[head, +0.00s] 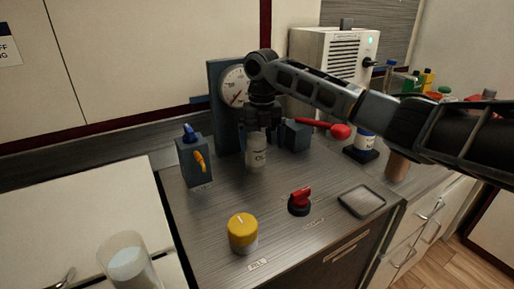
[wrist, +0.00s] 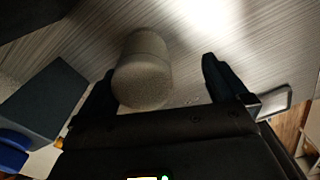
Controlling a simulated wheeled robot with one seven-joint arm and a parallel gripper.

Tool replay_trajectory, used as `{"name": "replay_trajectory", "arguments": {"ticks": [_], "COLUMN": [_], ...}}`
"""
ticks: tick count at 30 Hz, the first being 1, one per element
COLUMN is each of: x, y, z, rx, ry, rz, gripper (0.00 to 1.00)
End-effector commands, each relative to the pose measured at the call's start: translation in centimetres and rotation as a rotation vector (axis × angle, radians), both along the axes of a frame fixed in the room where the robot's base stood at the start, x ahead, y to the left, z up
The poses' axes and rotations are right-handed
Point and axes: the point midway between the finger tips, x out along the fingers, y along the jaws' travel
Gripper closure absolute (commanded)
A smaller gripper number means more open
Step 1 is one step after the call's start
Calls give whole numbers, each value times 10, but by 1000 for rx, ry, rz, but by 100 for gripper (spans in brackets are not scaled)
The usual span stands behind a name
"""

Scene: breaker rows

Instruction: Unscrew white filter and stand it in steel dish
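The white filter (head: 256,153) is a pale cylinder with dark lettering, upright beside the blue-grey gauge panel (head: 222,88). Its top is hidden behind my gripper (head: 260,128), so I cannot tell how it is attached. My gripper points down over it. In the wrist view the filter (wrist: 142,72) lies between the two fingers of my gripper (wrist: 160,90), nearer the left finger, with a clear gap to the right one. The fingers are open. The steel dish (head: 362,201) is a shallow square tray, empty, at the right of the counter; part of it shows in the wrist view (wrist: 275,103).
A blue-grey box with a yellow lever (head: 195,160) stands left of the filter. A red-handled valve (head: 318,124) is to the right. A yellow knob (head: 242,232) and a red knob (head: 299,201) stand in front. A clear beaker (head: 128,262) is at the lower left.

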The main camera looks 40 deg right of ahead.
Motion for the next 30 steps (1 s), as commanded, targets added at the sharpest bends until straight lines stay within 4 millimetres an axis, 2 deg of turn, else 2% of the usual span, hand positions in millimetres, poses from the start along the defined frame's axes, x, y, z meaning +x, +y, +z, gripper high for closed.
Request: {"name": "replay_trajectory", "arguments": {"ticks": [1, 5, 11, 30], "x": [14, 14, 14, 12], "y": [15, 16, 16, 15], "z": [9, 11, 16, 14], "rx": [-15, -14, -10, -5], "ry": [-28, -29, -31, -22], "rz": [663, 643, 395, -621], "gripper": [0, 0, 0, 0]}}
